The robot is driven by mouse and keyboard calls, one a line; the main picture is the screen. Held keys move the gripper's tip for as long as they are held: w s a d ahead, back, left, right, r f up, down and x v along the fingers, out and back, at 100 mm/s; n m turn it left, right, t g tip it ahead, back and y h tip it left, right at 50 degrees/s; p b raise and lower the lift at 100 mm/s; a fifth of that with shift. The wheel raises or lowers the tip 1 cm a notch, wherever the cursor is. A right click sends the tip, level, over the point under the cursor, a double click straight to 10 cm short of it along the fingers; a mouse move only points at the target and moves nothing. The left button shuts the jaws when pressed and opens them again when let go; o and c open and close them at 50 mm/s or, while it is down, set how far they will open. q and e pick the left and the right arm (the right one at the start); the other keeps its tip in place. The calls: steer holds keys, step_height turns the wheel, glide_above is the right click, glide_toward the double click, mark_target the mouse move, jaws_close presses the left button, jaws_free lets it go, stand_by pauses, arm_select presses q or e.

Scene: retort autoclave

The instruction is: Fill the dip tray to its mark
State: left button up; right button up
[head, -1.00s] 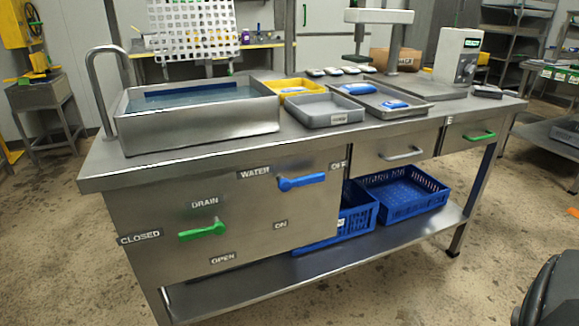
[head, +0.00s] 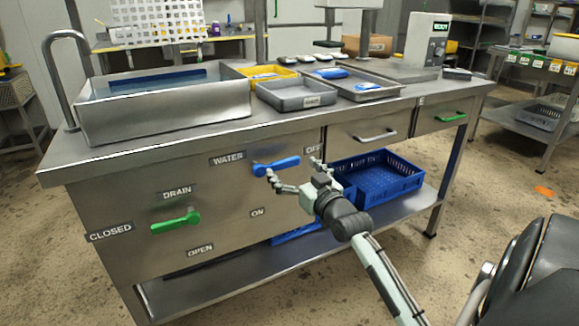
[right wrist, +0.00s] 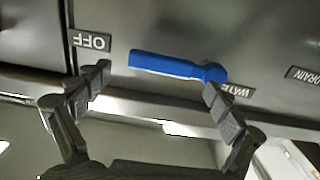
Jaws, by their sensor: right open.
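The dip tray (head: 165,112) is a steel basin on the left of the bench, with bluish water and a dark blue band on its inner back wall. A curved spout pipe (head: 62,75) stands at its left. The blue water lever (head: 276,166) on the front panel points right toward OFF; it also shows in the right wrist view (right wrist: 165,65). The green drain lever (head: 176,221) points left toward CLOSED. My right gripper (head: 291,176) is open and empty, its fingers in front of and around the blue lever, contact unclear. My left gripper is out of view.
A grey tray (head: 297,95), a yellow tray (head: 262,75) and a steel tray with blue packets (head: 378,91) sit on the bench. A blue crate (head: 383,182) stands on the lower shelf.

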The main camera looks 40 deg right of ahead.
steer(key=shift+x, duration=0.85)
